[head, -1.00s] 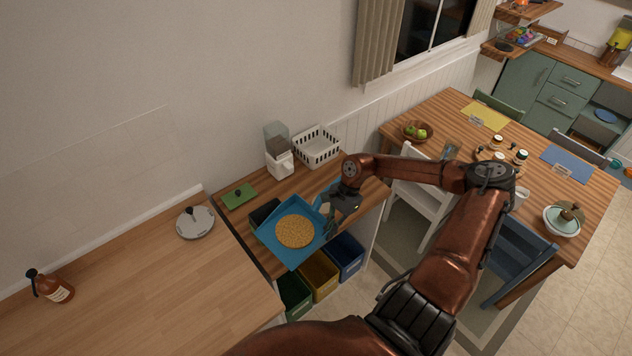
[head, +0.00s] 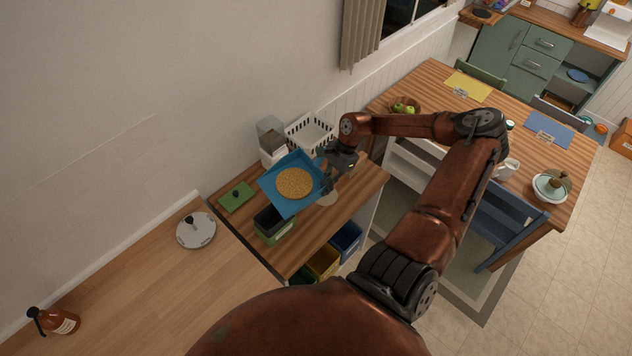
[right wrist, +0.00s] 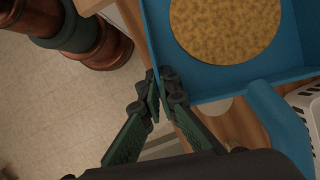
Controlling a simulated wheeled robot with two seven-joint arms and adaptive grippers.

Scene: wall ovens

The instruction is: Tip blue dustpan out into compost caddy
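The blue dustpan (head: 301,209) is in the air above the small counter, with a round bed of yellow-brown grains (head: 294,183) lying in it. My right gripper (head: 334,173) is shut on the dustpan's side wall; the right wrist view also shows the fingertips (right wrist: 158,88) pinching the blue rim, beside the dustpan's handle (right wrist: 278,125). The compost caddy (head: 278,235), a green bin with a dark open inside, stands on the counter below and left of the dustpan, which partly covers it in the head view. My left gripper is not in view.
A green lid (head: 236,197) lies left of the caddy. Blue (head: 346,240) and yellow (head: 323,263) bins sit under the counter.

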